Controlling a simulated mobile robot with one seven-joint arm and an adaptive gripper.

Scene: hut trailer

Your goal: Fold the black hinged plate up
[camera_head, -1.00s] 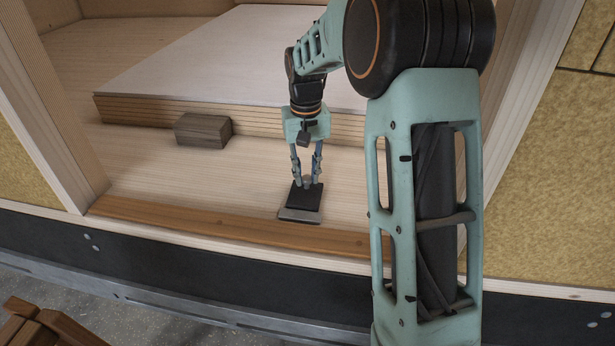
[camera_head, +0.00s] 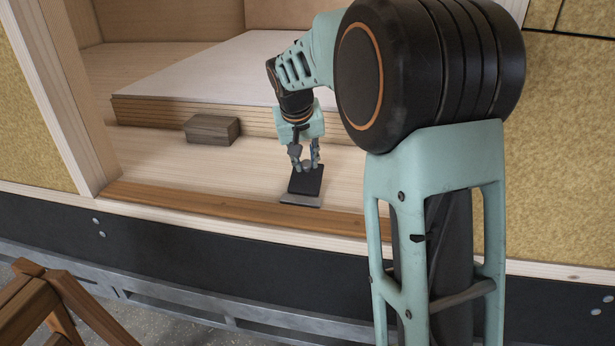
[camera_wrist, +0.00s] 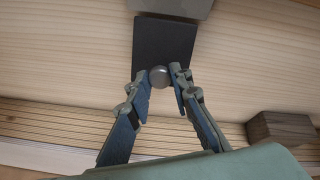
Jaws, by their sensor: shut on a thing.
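The black hinged plate (camera_head: 308,182) sits at a grey metal base plate (camera_head: 301,201) on the wooden floor, just behind the brown sill. In the wrist view the black plate (camera_wrist: 165,42) joins the grey base (camera_wrist: 175,6) at the top edge. A round grey knob (camera_wrist: 159,76) stands on the black plate. My gripper (camera_head: 306,167) is shut on this knob, with one finger on each side in the wrist view (camera_wrist: 161,78). The black plate lies low; I cannot tell whether it is slightly tilted. Its far end is partly hidden by my fingers.
A dark wooden block (camera_head: 212,130) lies left of my gripper, and also shows in the wrist view (camera_wrist: 281,131). A raised pale board platform (camera_head: 220,75) stands behind. A brown wooden sill (camera_head: 200,205) runs in front. Brown wooden furniture (camera_head: 40,300) stands at lower left.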

